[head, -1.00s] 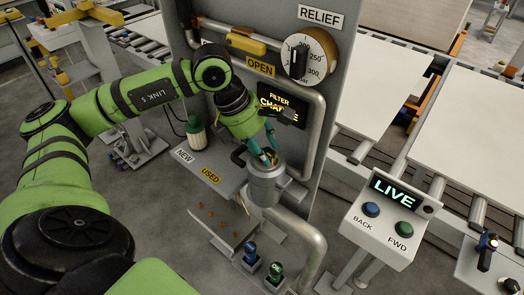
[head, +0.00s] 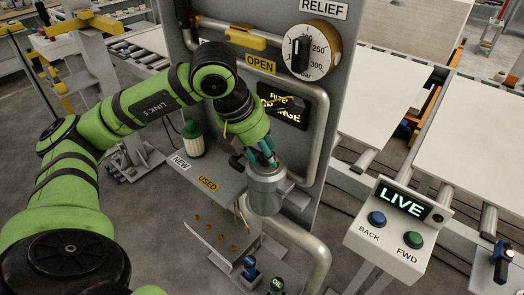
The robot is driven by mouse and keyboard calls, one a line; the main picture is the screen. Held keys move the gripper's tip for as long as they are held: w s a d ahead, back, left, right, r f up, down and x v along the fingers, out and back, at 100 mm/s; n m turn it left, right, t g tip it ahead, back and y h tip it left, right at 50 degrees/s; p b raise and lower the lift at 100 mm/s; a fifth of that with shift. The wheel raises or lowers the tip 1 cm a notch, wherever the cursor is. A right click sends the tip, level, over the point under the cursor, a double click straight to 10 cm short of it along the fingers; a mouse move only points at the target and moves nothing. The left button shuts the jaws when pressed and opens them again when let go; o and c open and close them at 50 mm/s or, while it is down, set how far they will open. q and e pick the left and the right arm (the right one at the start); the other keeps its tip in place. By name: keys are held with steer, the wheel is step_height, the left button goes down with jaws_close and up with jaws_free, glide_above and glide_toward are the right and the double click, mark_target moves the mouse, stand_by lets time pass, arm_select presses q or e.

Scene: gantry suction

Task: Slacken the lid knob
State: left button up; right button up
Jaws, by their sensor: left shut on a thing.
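The grey cylindrical filter housing (head: 266,191) stands on the pipework at the front of the grey panel, right of the shelf. My left gripper (head: 264,161) comes down from above with its teal fingers at the top of this housing. It is shut on the lid knob, which the fingers mostly hide. Whether the lid sits tight or loose cannot be told. My right gripper is not in view.
A white and green filter (head: 193,138) stands on the shelf by the NEW label (head: 181,162); the USED label (head: 208,183) is nearer. The FILTER CHANGE display (head: 284,108) and RELIEF dial (head: 311,50) are on the panel. A LIVE console (head: 395,230) stands right.

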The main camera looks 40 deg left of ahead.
arm_select(q)
steer(key=shift+s+d+f, duration=0.1)
steer(key=shift+s+f, duration=0.05)
steer(key=shift+f, duration=0.05)
steer(key=o, duration=1.1)
steer(key=shift+r, duration=0.1)
steer(key=shift+r, duration=0.35)
steer(key=v, duration=1.1)
steer(key=shift+r, duration=0.15)
